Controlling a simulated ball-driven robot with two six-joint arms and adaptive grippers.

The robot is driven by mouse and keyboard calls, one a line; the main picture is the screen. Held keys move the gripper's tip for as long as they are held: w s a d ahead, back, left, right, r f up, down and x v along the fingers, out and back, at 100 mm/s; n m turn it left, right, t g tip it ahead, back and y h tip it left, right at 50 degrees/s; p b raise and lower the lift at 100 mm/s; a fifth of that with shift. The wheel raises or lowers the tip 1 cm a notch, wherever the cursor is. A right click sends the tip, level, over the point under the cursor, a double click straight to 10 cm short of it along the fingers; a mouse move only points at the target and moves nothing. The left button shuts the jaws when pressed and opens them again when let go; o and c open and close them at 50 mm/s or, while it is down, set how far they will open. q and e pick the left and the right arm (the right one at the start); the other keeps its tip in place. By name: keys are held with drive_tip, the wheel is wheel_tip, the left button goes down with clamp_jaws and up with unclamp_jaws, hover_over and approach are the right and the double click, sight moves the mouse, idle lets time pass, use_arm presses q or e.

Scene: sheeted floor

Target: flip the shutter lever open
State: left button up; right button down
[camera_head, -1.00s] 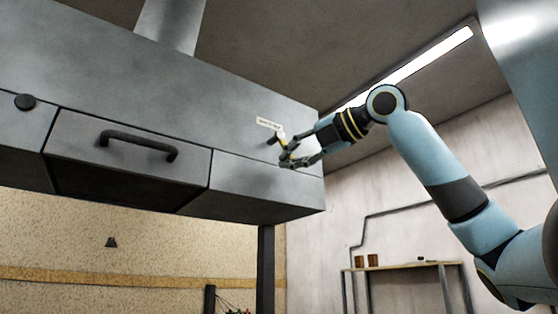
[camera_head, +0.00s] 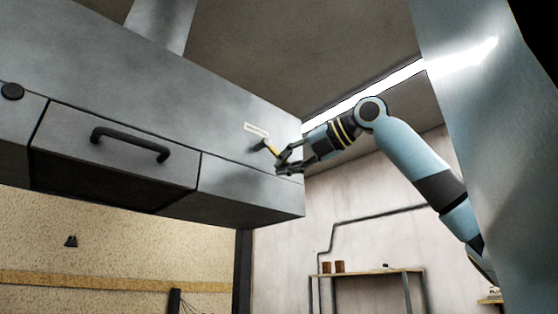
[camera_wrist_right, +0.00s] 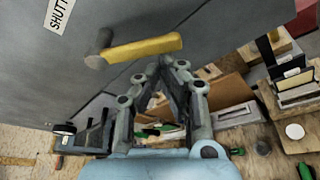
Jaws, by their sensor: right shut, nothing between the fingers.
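The shutter lever (camera_head: 272,150) is a short yellow handle on a dark pivot, on the front of a grey metal hood near its right end. In the right wrist view the lever (camera_wrist_right: 145,48) sticks out sideways from its grey pivot. A white label (camera_head: 256,129) is above it; "SHUTT" is readable on the label (camera_wrist_right: 58,14) in the wrist view. My right gripper (camera_head: 280,166) is just below and right of the lever. In the wrist view its fingertips (camera_wrist_right: 166,66) are closed together, empty, just below the lever's free end; contact cannot be told. My left gripper is out of view.
A shelf table (camera_head: 370,271) with two brown cups stands by the back wall. The wrist view shows cluttered boxes and tools below.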

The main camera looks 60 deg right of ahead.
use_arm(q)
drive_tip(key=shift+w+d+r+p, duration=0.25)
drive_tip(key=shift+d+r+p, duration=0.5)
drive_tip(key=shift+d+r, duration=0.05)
use_arm(e)
drive_tip(key=shift+s+d+r, duration=0.15)
drive_tip(key=shift+d+r, duration=0.8)
drive_tip(key=shift+r, duration=0.2)
drive_tip(key=shift+d, duration=0.1)
